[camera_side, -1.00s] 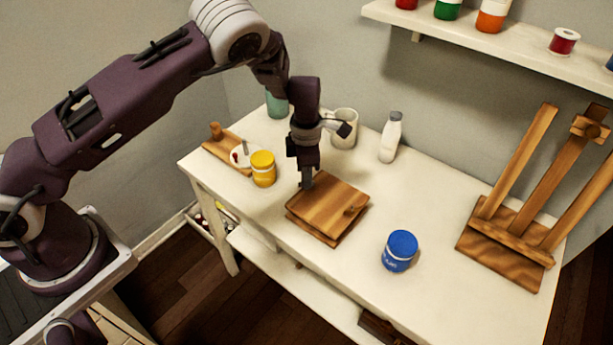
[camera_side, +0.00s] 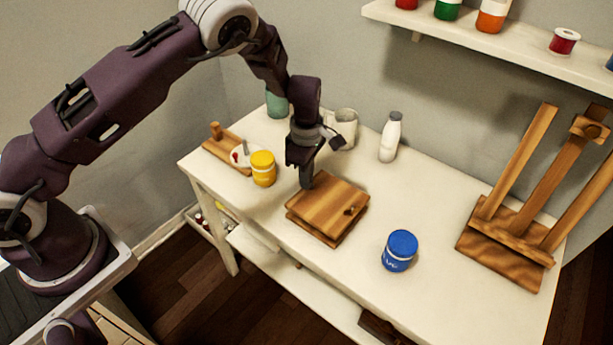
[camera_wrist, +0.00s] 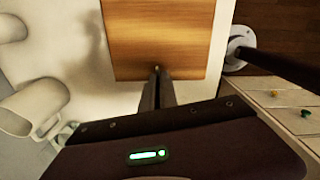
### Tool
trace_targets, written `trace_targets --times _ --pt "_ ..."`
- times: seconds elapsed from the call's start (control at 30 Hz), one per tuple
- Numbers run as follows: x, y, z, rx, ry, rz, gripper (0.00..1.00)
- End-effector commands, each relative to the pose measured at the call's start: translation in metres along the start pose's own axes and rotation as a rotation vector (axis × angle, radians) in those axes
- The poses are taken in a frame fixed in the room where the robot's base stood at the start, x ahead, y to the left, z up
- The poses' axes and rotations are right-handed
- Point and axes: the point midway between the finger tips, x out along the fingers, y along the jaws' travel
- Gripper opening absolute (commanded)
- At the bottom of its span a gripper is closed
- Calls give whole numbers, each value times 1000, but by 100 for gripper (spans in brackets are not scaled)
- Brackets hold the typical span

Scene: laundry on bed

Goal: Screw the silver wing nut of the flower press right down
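The flower press (camera_side: 328,212) is a flat stack of square wooden boards lying on the white table. Its boards also show in the wrist view (camera_wrist: 158,35). My gripper (camera_side: 306,186) points down at the left corner of the press. In the wrist view my gripper's fingertips (camera_wrist: 157,70) are close together at the board's edge. I cannot make out the silver wing nut; the fingers may hide it. Whether they hold it cannot be told. A small dark fitting (camera_side: 350,211) shows near the right corner of the press.
A yellow jar (camera_side: 263,168) stands left of the press and a blue jar (camera_side: 400,250) to its right. A white mug (camera_side: 346,128) and white bottle (camera_side: 390,138) stand behind. A wooden easel (camera_side: 510,220) is at the right.

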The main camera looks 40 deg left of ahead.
Motion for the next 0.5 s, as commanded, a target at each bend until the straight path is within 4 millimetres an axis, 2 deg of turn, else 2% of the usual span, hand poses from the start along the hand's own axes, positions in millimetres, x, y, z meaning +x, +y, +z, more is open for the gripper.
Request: trace_targets --times 0.5 --pt "0 0 0 489 -2 1 0"
